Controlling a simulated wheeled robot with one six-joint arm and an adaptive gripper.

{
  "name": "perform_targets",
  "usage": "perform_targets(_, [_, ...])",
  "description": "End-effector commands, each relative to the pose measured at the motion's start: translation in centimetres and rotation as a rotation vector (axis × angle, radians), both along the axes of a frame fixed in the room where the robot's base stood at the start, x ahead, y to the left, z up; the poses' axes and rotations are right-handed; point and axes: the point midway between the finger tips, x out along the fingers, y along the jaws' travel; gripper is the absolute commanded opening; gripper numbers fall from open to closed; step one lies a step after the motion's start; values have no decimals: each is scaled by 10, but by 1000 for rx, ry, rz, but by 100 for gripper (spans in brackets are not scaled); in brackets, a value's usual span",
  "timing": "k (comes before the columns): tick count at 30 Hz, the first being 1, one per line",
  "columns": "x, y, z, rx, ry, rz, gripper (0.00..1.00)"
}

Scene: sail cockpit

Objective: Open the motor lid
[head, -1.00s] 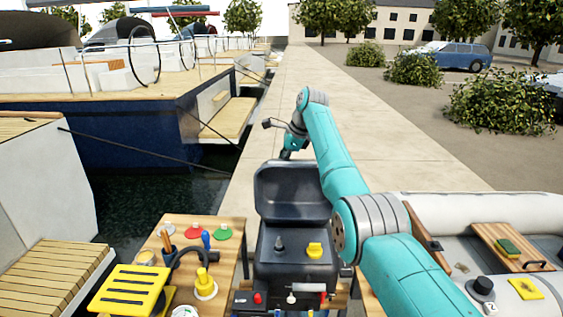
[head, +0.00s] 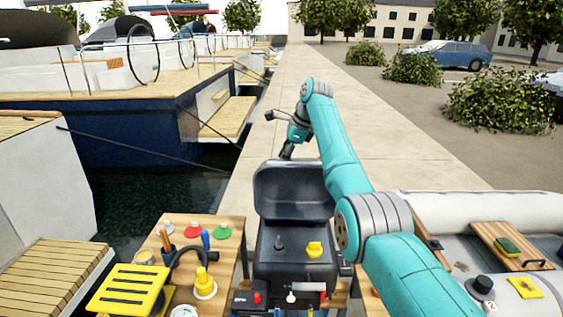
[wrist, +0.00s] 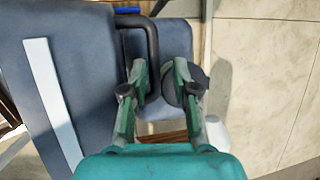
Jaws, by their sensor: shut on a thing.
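The dark grey motor lid (head: 293,188) stands raised, close to upright, at the back of the black motor box (head: 288,262) in the head view. My gripper (head: 287,153) is at the lid's top edge, on its far side. In the wrist view, a black bar handle (wrist: 136,19) runs beside a blue-grey panel (wrist: 88,60), which looks like the lid's outer face. My gripper (wrist: 160,68) is shut on the handle, whose near end reaches between the fingers. The exact contact is partly hidden by the fingers.
A wooden table (head: 238,232) with tools and a yellow rack (head: 130,290) stands left of the motor box. A grey inflatable boat (head: 475,205) lies to the right. The stone quay (head: 300,70) behind is clear. Water (head: 150,200) lies to the left.

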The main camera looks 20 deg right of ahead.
Motion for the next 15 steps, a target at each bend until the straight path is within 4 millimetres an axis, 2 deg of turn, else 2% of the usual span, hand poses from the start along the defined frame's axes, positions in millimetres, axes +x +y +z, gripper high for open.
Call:
perform_targets(1, [-2,-7,16,-2,-12,-5,23])
perform_targets(6, [-12,-18,45,-3,-8,-5,23])
perform_targets(10, [-19,-24,63,-3,-6,-4,23])
perform_targets(15, [-24,-29,75,-2,-3,-4,23])
